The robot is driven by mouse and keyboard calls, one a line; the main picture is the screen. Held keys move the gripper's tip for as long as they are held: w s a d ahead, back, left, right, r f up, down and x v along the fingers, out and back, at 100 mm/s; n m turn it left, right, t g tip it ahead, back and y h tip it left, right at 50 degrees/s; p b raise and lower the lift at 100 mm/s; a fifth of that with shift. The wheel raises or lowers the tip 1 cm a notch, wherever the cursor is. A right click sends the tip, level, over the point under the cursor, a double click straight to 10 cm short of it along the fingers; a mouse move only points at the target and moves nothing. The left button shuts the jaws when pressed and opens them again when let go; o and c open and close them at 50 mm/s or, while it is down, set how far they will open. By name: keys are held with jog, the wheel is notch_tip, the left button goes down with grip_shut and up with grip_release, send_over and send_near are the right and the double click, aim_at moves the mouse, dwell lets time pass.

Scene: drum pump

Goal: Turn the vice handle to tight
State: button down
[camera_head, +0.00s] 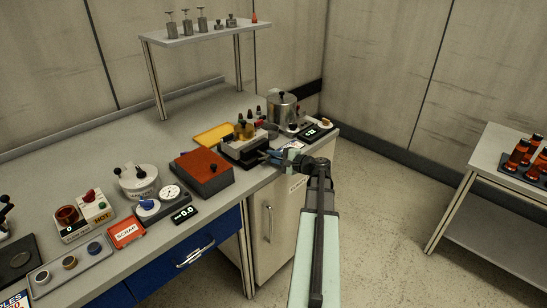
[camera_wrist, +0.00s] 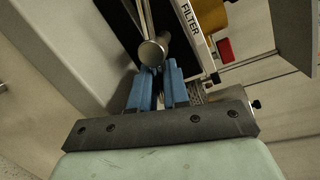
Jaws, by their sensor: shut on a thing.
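In the wrist view my gripper's blue fingers (camera_wrist: 155,88) are close together at a metal vice handle (camera_wrist: 153,50), whose round end faces the camera. The fingers are shut on the handle. The far part of the handle and its joint to the vice are not clear.
A red-topped box (camera_head: 202,170) stands left of the vice. A yellow tray (camera_head: 214,134) lies behind it. A metal pot (camera_head: 282,109) and a small display (camera_head: 313,132) stand to the right. A shelf (camera_head: 205,34) is at the back.

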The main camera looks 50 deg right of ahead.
jog(key=shift+a+f+m+y, duration=0.1)
jog(key=shift+f+m+y, duration=0.1)
jog(key=shift+m, duration=0.55)
jog(key=shift+a+f+m+y, duration=0.1)
jog(key=shift+f+m+y, duration=0.1)
jog(key=shift+m, duration=0.55)
jog(key=c, duration=1.3)
grip_release()
jog(key=shift+n, duration=0.3)
